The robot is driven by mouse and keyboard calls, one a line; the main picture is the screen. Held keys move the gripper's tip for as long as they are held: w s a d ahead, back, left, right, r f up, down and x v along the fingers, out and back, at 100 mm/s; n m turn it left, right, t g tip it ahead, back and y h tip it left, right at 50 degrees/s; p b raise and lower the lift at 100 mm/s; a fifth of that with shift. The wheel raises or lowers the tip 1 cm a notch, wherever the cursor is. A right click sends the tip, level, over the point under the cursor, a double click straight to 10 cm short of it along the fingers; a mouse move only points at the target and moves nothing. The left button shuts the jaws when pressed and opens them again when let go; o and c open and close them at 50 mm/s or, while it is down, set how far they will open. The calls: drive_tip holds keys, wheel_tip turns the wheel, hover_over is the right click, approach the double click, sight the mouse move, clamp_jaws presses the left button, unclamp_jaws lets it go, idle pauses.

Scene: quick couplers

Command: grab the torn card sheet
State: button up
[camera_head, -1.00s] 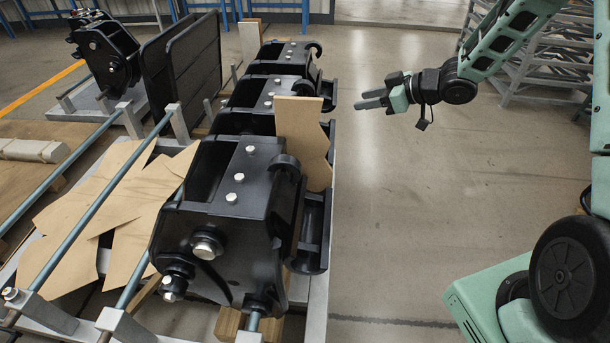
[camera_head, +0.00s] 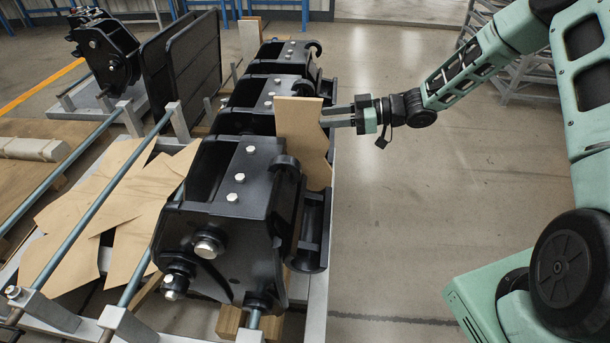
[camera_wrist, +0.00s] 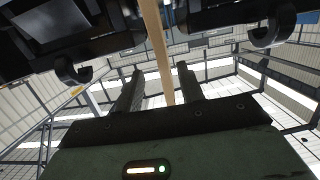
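The torn card sheet (camera_head: 303,137) is tan and stands upright between two black couplers, with a jagged right edge. In the wrist view the card sheet (camera_wrist: 155,45) shows edge-on as a narrow tan strip, between the two fingers in the picture. My gripper (camera_head: 325,116) is at the sheet's right edge, with its fingers pointing left. In the wrist view my gripper (camera_wrist: 159,80) is open, with a gap on both sides of the strip. I cannot tell how far the sheet reaches between the fingers. The sheet's lower part is partly hidden by the near coupler.
Black couplers (camera_head: 232,182) stand in a row on a pale rack, close on both sides of the sheet. Other flat tan card pieces (camera_head: 125,205) lie at left under blue-grey bars (camera_head: 92,200). The floor (camera_head: 400,230) right of the rack is clear.

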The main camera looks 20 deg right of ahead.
sight(306, 120)
drive_tip(key=shift+p+x, duration=0.5)
drive_tip(key=shift+x, duration=2.8)
drive_tip(key=shift+s+a, duration=0.1)
drive_tip(key=shift+s, duration=0.1)
clamp_jaws()
